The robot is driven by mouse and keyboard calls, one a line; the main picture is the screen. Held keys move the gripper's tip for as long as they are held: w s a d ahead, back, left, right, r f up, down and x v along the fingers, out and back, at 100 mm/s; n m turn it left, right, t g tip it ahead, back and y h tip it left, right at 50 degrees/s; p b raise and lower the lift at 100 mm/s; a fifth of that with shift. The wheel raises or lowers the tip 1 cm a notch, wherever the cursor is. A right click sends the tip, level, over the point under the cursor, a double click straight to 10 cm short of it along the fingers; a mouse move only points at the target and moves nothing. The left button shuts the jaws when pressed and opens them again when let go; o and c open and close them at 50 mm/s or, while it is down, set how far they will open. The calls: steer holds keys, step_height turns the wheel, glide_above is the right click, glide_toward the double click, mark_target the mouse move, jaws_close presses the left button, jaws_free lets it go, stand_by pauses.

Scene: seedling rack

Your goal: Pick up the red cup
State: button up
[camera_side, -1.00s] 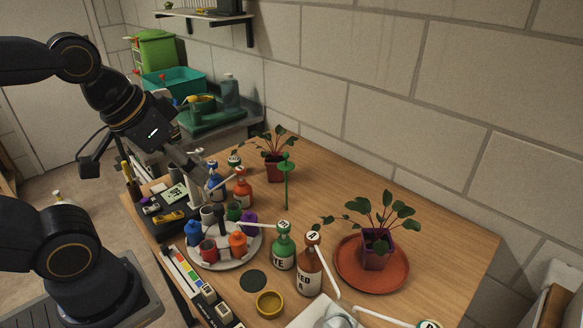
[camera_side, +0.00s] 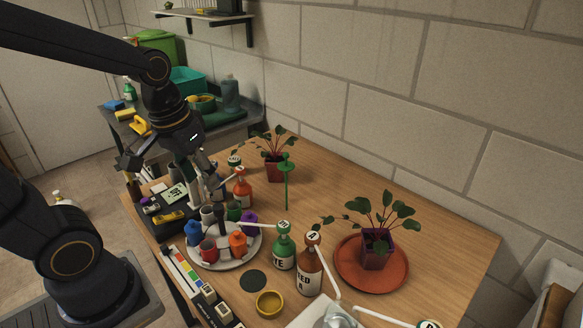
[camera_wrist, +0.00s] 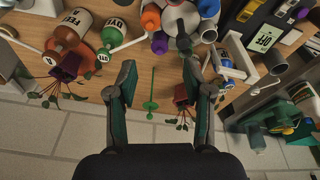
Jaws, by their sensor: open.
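The red cup (camera_side: 209,250) sits at the front left of a round, pale carousel tray (camera_side: 226,262), among blue, orange, purple, green and whitish cups. My gripper (camera_side: 213,188) is above and behind the tray, over the back left of the table, apart from the red cup.
An orange-red spray bottle (camera_side: 242,190) stands close to my gripper. A green bottle (camera_side: 283,250) and a brown bottle (camera_side: 309,272) stand right of the tray. A green stake (camera_side: 287,185) and potted plant (camera_side: 272,168) are behind. Bare table lies at centre right.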

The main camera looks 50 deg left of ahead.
step_height(320, 180, down, 5)
steer(key=a+n+g, duration=0.1)
steer(key=a+g, duration=0.1)
glide_above(209, 245)
steer(key=d, duration=0.1)
steer(key=f, duration=1.1)
steer(key=shift+s+d, duration=0.1)
steer(key=shift+s, duration=0.1)
steer(key=shift+f, duration=2.8)
steer(key=shift+c, duration=0.2)
steer(key=c, duration=0.9)
steer(key=shift+r, duration=0.15)
steer(key=shift+r, duration=4.85)
